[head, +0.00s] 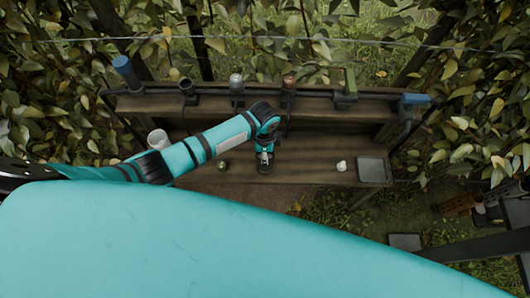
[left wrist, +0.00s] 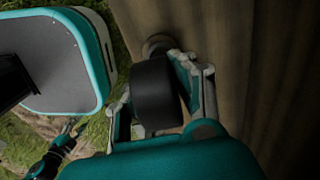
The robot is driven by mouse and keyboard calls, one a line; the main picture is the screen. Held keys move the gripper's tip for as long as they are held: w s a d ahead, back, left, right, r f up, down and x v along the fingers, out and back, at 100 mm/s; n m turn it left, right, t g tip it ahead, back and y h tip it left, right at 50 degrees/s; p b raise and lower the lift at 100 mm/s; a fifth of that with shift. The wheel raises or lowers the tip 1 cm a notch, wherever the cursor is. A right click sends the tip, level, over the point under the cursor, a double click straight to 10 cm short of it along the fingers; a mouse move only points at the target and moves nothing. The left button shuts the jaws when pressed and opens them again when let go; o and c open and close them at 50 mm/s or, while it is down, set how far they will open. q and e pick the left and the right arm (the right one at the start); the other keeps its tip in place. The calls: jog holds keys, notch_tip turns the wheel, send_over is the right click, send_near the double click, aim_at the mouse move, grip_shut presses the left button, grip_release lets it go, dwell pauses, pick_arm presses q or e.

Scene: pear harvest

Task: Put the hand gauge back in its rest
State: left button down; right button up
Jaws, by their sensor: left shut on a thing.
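My left gripper (head: 265,153) is low over the bench's wooden top, near its middle. In the left wrist view my left gripper (left wrist: 163,105) is shut on a thick black cylinder (left wrist: 157,92), apparently the hand gauge. A greyish round end (left wrist: 158,44) shows beyond the cylinder, near the wood; I cannot tell whether it touches. In the head view the gripper mostly hides the held thing. My right gripper (left wrist: 72,128) shows small at the lower left of the wrist view, its fingers apart and empty. I cannot tell which holder is the gauge's rest.
A rail (head: 212,91) along the bench's back bears several holders and handles, including a blue one (head: 125,70), a copper knob (head: 288,80) and a green one (head: 350,80). A white cup (head: 158,139), a small green ball (head: 222,165), a white piece (head: 341,166) and a grey tray (head: 373,171) are on the bench.

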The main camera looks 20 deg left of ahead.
pick_arm(q)
jog(key=shift+f, duration=0.5)
dwell(0.3)
jog(key=shift+f+b, duration=0.4)
jog(key=c, duration=1)
grip_release()
